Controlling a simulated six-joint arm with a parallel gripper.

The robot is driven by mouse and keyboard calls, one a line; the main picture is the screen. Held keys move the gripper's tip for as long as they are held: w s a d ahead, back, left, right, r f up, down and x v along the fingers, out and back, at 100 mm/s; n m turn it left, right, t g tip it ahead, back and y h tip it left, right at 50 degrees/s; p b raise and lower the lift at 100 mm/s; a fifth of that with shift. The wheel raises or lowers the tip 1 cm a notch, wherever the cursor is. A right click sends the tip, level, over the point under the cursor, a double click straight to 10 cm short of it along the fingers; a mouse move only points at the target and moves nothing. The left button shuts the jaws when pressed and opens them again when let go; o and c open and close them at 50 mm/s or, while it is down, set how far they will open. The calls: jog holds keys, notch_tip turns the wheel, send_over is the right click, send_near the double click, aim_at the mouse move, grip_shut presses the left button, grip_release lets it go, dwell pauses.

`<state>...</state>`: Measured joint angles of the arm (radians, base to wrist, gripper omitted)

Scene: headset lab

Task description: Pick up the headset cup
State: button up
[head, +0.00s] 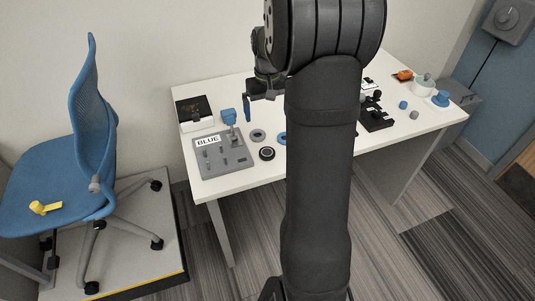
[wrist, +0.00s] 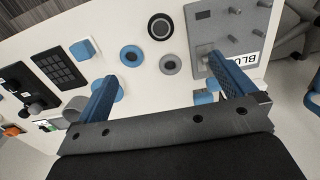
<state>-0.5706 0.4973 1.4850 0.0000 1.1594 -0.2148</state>
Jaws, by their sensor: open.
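In the wrist view the black cup (wrist: 160,27) is at top centre, with the grey ring (wrist: 170,64) and blue ring (wrist: 131,56) nearer the jaws. My gripper (wrist: 165,88) is open and empty above the table, its blue fingers wide apart. In the head view my arm hides part of the table.
Dark devices (head: 376,119) and small items crowd the right. A blue chair (head: 90,150) stands left.

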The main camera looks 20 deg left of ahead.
jog(key=c, duration=0.5)
jog(key=n, duration=0.8)
send_over(266, 152)
jog(key=f, duration=0.8)
jog(key=d+f, duration=0.1)
jog(key=f, duration=0.3)
jog(key=shift+w+f, duration=0.1)
jog(key=shift+w, duration=0.15)
jog(key=shift+s+a+f, duration=0.1)
jog(key=shift+a+f, duration=0.05)
jog(key=shift+f, duration=0.75)
jog(key=shift+s+a+f, duration=0.1)
jog(key=shift+a+f, duration=0.1)
jog(key=shift+f, duration=0.7)
jog(key=shift+a+f, duration=0.15)
jog(key=shift+f, duration=0.75)
